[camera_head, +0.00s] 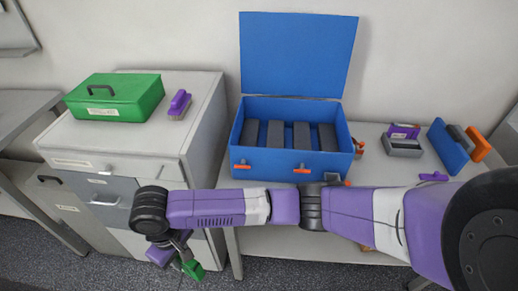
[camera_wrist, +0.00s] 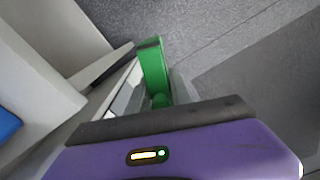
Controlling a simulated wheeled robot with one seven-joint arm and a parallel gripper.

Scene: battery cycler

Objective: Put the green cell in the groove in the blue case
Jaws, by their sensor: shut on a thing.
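The blue case (camera_head: 325,162) stands on the grey bench at the centre of the head view, with its lid (camera_head: 298,55) raised. Several dark grey bars stand inside it with gaps between them; which gap is the groove I cannot tell. My gripper (camera_head: 181,258) is low, in front of the cabinet and to the left of the case, well below its rim. It is shut on the green cell (camera_head: 194,269), whose end hangs out below the fingers. In the wrist view the green cell (camera_wrist: 152,68) sticks out beyond the jaws; its near part is hidden.
A green box (camera_head: 118,108) and a purple-handled brush (camera_head: 179,104) sit on the cabinet (camera_head: 120,143) at left. Grey, blue and orange items (camera_head: 448,150) stand on the bench right of the case. My arm crosses in front of the bench. The floor below my gripper looks clear.

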